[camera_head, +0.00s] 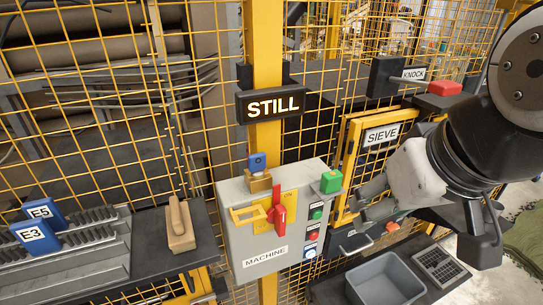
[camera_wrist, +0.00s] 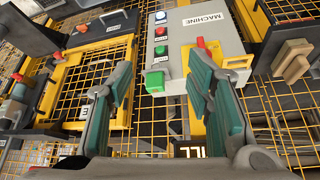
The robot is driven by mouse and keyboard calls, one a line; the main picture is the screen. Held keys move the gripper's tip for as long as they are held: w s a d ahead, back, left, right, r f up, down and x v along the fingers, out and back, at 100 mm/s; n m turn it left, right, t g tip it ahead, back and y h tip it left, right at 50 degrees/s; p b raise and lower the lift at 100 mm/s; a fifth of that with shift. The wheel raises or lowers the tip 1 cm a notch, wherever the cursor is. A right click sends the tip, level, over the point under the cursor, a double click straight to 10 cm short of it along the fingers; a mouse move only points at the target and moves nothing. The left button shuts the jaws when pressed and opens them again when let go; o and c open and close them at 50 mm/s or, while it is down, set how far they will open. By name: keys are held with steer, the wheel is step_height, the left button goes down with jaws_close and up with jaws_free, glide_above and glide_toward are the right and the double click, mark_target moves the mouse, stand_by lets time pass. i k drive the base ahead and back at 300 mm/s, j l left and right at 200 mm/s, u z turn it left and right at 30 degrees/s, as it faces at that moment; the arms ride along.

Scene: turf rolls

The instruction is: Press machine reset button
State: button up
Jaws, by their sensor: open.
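The grey machine box (camera_head: 235,215), labelled MACHINE, is on the yellow post. Its right side carries a green button (camera_head: 316,213), a red button (camera_head: 313,236) and a blue-white button (camera_head: 310,252), each with a label too small to read. A green block (camera_head: 331,181) sits at the box's upper right corner. My gripper (camera_head: 358,216) is open and empty, to the right of the box. In the wrist view the box (camera_wrist: 203,50) is upside down, and the green block (camera_wrist: 153,80) shows between the open fingers (camera_wrist: 161,72). I see no contact with any button.
A red lever (camera_head: 279,206) and brass padlock (camera_head: 259,184) are on the box. A lit STILL sign (camera_head: 271,103) hangs above. The yellow SIEVE gate (camera_head: 352,150) and mesh stand behind my arm. A grey bin (camera_head: 385,279) is below; a wooden block (camera_head: 180,226) lies on the left shelf.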

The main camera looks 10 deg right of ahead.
mark_target(311, 253)
steer(key=k+j+u, duration=0.15)
steer(key=k+u, duration=0.15)
steer(key=k, duration=0.2)
steer(key=k+j+u, duration=0.65)
steer(key=k, duration=0.25)
